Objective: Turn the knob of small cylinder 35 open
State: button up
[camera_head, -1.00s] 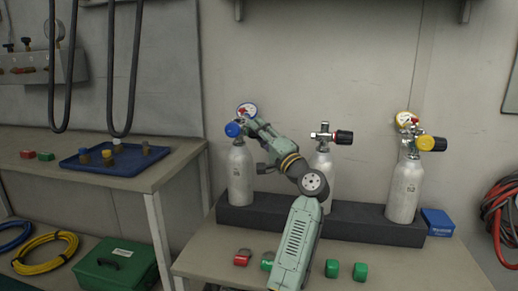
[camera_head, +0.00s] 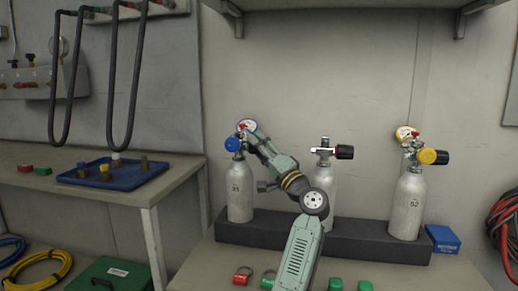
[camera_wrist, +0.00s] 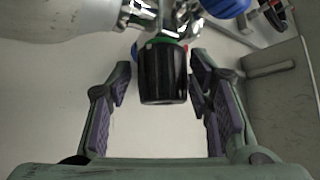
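The left small cylinder (camera_head: 239,191) stands upright in the dark rack, with a blue knob (camera_head: 233,144) and a gauge at its valve. Its number is too small to read surely. My gripper (camera_head: 251,144) is at this cylinder's valve, from the right. In the wrist view a black knob (camera_wrist: 163,77) with a green ring sits between the two spread fingers of my gripper (camera_wrist: 160,92). Gaps show on both sides, wider on the left. The silver cylinder body (camera_wrist: 60,18) lies at upper left. In the head view my gripper hides this black knob.
A middle cylinder (camera_head: 325,184) with a black knob and a right cylinder (camera_head: 408,203), marked 52, stand in the same rack (camera_head: 345,240). A blue box (camera_head: 442,238) is at the rack's right end. Red and green caps lie in front. A blue tray (camera_head: 100,182) is on the left bench.

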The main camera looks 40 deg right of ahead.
jog(key=shift+o, duration=0.6)
jog(key=v, duration=1.2)
jog(key=shift+r, duration=0.1)
jog(key=shift+c, duration=0.2)
